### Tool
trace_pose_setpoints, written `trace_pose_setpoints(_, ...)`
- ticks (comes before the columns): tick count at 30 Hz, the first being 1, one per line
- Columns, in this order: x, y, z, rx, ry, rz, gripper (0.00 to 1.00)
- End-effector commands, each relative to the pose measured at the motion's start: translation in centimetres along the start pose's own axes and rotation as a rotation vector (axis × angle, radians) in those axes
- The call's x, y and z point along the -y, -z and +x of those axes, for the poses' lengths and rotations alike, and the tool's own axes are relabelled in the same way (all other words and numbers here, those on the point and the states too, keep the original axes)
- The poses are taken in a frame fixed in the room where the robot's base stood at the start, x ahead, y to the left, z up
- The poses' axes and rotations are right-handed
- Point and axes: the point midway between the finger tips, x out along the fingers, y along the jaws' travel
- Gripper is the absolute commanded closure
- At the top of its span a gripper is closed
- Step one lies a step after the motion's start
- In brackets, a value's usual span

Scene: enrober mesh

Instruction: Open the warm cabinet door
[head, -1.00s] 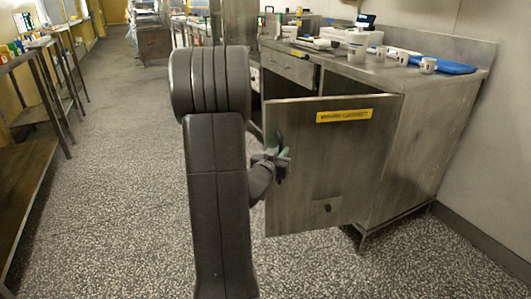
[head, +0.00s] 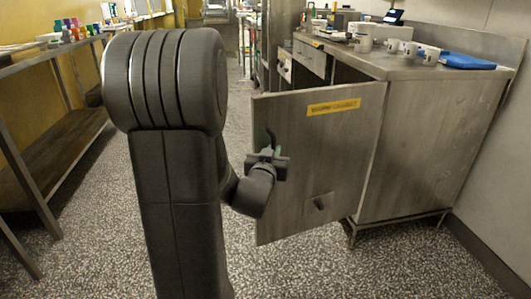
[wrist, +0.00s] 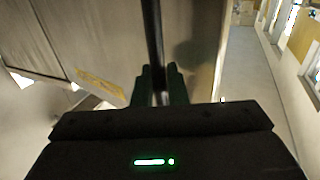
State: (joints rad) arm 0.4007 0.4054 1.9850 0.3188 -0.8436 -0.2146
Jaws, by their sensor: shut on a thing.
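The warm cabinet door (head: 300,190) is a steel panel with a yellow label (head: 333,107). It stands swung out from the steel cabinet (head: 430,140), and a dark gap shows behind its top edge. My gripper (head: 268,153) is at the dark vertical handle near the door's left edge, partly hidden by my arm. In the wrist view the two fingers (wrist: 161,85) are closed around the dark handle bar (wrist: 152,35). The door face also shows in the wrist view (wrist: 110,45).
White mugs (head: 410,50) and a blue tray (head: 468,61) stand on the cabinet top. A drawer (head: 309,58) sits left of the opening. A bench (head: 60,150) runs along the left wall. Speckled floor (head: 100,245) is clear between bench and door.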

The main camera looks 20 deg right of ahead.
Motion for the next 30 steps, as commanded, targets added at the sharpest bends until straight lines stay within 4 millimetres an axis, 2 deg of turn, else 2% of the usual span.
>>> trace_pose_setpoints(15, -0.6, 0.3, 0.0, -0.007, -0.005, 0.002, 1.0)
trace_pose_setpoints(16, -0.6, 0.3, 0.0, -0.007, -0.005, 0.002, 0.82)
trace_pose_setpoints(18, -0.6, 0.3, 0.0, -0.006, -0.005, 0.002, 0.71)
trace_pose_setpoints(26, -0.5, 0.1, -0.1, -0.003, -0.003, 0.001, 0.71)
trace_pose_setpoints(30, -0.4, 0.2, -1.0, -0.003, -0.001, 0.001, 0.71)
